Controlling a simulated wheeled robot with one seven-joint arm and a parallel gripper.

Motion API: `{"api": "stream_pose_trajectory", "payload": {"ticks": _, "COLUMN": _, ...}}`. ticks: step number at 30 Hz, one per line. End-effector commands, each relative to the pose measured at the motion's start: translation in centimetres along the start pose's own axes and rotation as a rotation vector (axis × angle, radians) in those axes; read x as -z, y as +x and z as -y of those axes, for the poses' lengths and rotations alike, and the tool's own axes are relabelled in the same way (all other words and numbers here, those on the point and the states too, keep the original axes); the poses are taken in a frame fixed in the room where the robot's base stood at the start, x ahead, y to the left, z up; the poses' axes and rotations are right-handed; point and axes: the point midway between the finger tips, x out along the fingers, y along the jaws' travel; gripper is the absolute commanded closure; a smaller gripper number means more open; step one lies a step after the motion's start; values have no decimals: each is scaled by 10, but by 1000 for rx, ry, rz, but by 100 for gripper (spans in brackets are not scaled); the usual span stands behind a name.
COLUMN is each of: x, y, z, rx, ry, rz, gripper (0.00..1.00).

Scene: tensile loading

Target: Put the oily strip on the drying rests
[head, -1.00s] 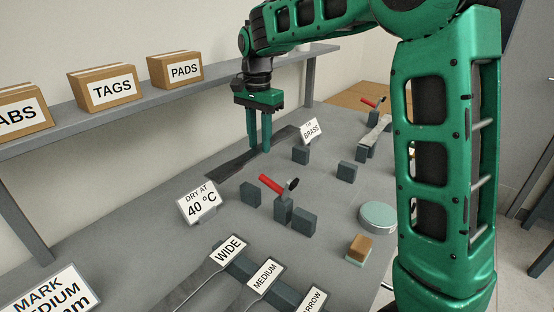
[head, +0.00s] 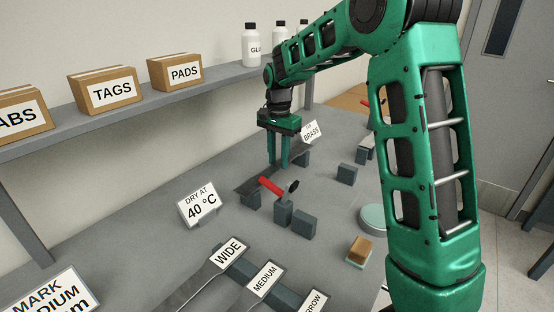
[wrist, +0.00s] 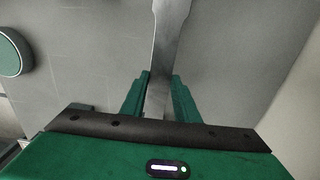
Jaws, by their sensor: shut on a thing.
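My gripper (head: 279,164) is shut on a long, dark grey metal strip (head: 250,185), gripped near the middle of its length. In the wrist view the strip (wrist: 169,45) passes between the fingers (wrist: 160,95) and widens at its far end. Dark rest blocks stand below and beside it: a near-left block (head: 250,201), a far-left block (head: 304,158), a near-right block (head: 305,224) and a far-right block (head: 347,174). The strip runs along the line of the two left blocks; I cannot tell whether it touches them. A sign (head: 200,203) reads "DRY AT 40 °C".
A red-handled tool (head: 271,186) with a dark head sits at another block (head: 283,213), close to my gripper. A "BRASS" sign (head: 311,131) stands behind. A round tin (head: 373,219) and a brown-topped block (head: 360,249) are at the right.

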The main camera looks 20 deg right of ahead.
Motion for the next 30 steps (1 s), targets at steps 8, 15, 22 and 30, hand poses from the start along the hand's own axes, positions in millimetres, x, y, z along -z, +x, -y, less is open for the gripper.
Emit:
{"api": "stream_pose_trajectory", "payload": {"ticks": 8, "x": 0, "y": 2, "z": 0, "rx": 3, "ry": 1, "rz": -2, "gripper": 100}}
{"api": "stream_pose_trajectory", "payload": {"ticks": 15, "x": 0, "y": 4, "z": 0, "rx": 1, "ry": 1, "rz": -1, "gripper": 53}}
{"api": "stream_pose_trajectory", "payload": {"ticks": 22, "x": 0, "y": 4, "z": 0, "rx": 1, "ry": 1, "rz": -1, "gripper": 53}}
{"api": "stream_pose_trajectory", "payload": {"ticks": 30, "x": 1, "y": -22, "z": 0, "rx": 4, "ry": 2, "rz": -3, "gripper": 53}}
